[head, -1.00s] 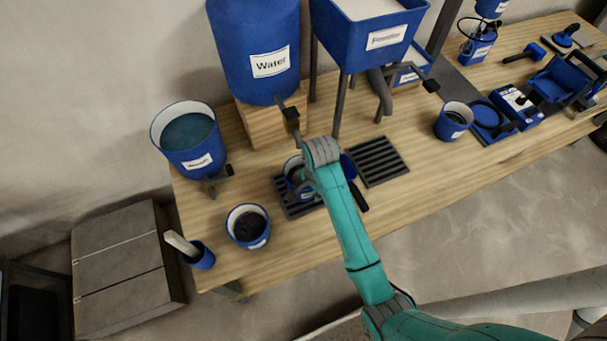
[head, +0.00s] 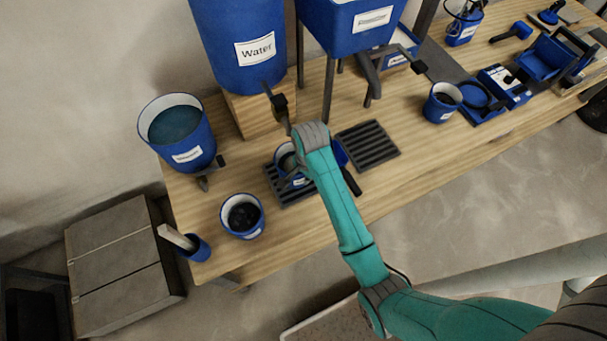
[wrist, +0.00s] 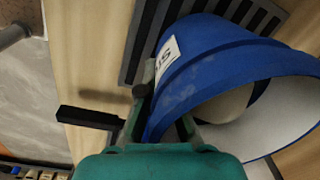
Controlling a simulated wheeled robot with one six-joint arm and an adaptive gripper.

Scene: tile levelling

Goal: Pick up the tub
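The blue tub (head: 284,160) with a white inside and a label stands on a dark slotted grate at the front left of the bench, partly hidden by my wrist. In the wrist view the tub (wrist: 222,55) fills the right side, with its open mouth toward the lower right. My gripper (wrist: 166,118) is at the tub's rim, one finger outside the wall and one inside the mouth. The wall lies between the fingers. Whether both fingers press on it cannot be told. The tub's contents are mostly hidden.
A blue tub with dark contents (head: 242,216) stands at the front left, near a blue cup with a pale tool (head: 197,246). The Water tank (head: 240,45) and hopper (head: 345,28) rise behind. A second slotted grate (head: 368,146) is empty; a black handle (head: 352,182) lies beside my wrist.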

